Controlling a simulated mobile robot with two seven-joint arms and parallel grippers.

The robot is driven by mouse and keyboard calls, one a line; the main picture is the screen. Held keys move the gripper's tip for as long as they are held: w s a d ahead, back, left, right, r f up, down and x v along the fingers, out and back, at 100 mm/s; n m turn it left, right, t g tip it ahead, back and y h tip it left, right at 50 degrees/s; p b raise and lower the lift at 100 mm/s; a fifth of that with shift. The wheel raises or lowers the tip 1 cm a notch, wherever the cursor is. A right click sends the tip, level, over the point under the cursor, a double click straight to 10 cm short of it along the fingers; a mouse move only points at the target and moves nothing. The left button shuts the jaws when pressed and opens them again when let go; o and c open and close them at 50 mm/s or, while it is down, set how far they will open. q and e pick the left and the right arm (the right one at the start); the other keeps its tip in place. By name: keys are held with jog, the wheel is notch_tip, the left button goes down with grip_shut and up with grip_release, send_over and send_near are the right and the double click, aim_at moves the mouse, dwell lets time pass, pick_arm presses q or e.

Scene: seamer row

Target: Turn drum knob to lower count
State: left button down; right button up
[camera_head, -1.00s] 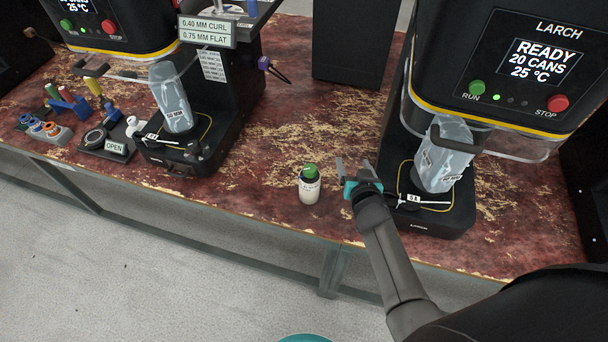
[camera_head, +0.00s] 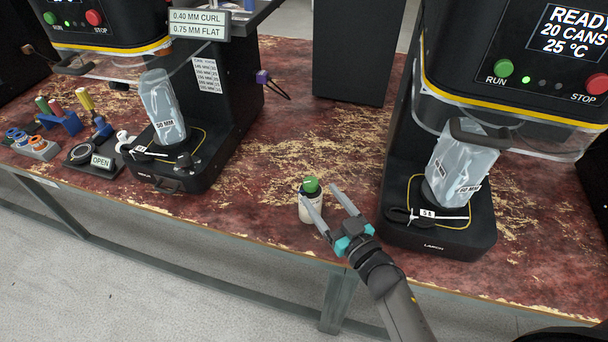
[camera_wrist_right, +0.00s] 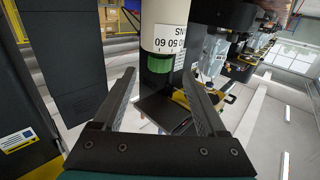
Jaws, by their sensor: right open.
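A small white drum (camera_head: 311,210) with a green knob (camera_head: 311,185) on top stands upright on the worn red bench between the two machines. In the right wrist view the drum (camera_wrist_right: 164,25) appears upside down, with printed numbers such as 50 and 60, and its ribbed green knob (camera_wrist_right: 158,64) shows below. My right gripper (camera_head: 318,194) is open, just right of and in front of the drum. One finger crosses in front of the drum; the other is to its right. I cannot tell if a finger touches it. My left gripper is not in view.
The LARCH machine (camera_head: 440,235), with a wrapped can-like piece (camera_head: 460,165), stands close on the right.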

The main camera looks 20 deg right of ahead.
aim_at(307, 178)
jog(key=b+x, duration=0.1)
jog(key=x, duration=0.7)
jog(key=shift+w+b, duration=0.35)
jog(key=shift+w, duration=0.05)
grip_shut()
